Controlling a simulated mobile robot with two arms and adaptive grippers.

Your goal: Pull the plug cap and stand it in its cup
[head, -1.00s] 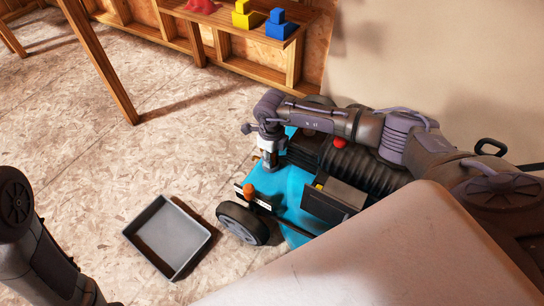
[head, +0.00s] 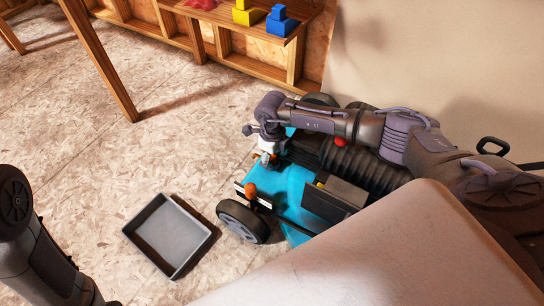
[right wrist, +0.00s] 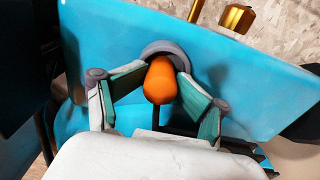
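The mower has a blue deck (head: 290,190), which fills much of the right wrist view (right wrist: 270,85). My right gripper (head: 268,158) points down over the deck in the head view. In the right wrist view its two green-padded fingers (right wrist: 165,70) stand apart, with an orange cap (right wrist: 160,82) between them. I see no clear contact between pads and cap. A grey round rim (right wrist: 178,52) shows behind the cap; I cannot tell whether it is the cup. An orange knob (head: 250,190) shows at the deck's front corner. My left gripper is out of view.
A grey tray (head: 202,248) lies on the floor left of the mower's wheel (head: 242,222). A black box (head: 335,200) sits on the deck. Brass-coloured parts (right wrist: 237,18) show near the deck's edge. A wooden bench (head: 225,14) with coloured blocks stands behind.

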